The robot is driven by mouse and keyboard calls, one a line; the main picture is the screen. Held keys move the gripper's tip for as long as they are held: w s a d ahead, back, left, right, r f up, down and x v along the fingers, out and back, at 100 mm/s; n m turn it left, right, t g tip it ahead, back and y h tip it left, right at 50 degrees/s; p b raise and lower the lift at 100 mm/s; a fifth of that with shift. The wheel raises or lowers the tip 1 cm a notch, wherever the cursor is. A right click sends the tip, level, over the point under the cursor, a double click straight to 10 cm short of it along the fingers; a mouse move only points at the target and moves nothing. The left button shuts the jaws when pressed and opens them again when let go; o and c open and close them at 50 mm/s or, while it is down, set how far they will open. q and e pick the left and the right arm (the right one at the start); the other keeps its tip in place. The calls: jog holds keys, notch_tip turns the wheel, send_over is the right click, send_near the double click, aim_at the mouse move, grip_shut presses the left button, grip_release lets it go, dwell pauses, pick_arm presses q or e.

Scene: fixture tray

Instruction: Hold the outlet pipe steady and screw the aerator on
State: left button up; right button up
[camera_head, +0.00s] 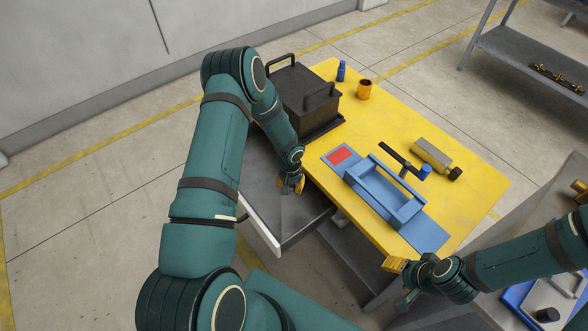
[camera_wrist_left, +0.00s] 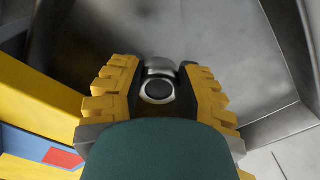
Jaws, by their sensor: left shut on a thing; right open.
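My left gripper (camera_head: 291,184) is low over the grey open drawer (camera_head: 262,205) at the table's left side. In the left wrist view its yellow fingers (camera_wrist_left: 158,72) are shut on a short silver round piece with a dark round face (camera_wrist_left: 157,91). I cannot tell whether this is the aerator or the end of the outlet pipe. In the head view the fingers hide it. I cannot clearly make out any other pipe or aerator.
A black handled box (camera_head: 303,98) stands behind the drawer.

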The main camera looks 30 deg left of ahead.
pick_arm(q)
jog(key=s+d+r+m, duration=0.2)
jog(key=s+d+r, duration=0.4)
jog(key=s+d, duration=0.4)
jog(key=shift+s+d+b, duration=0.2)
jog(key=shift+d+b, duration=0.25)
jog(key=shift+d, duration=0.5)
jog(key=shift+d, duration=0.15)
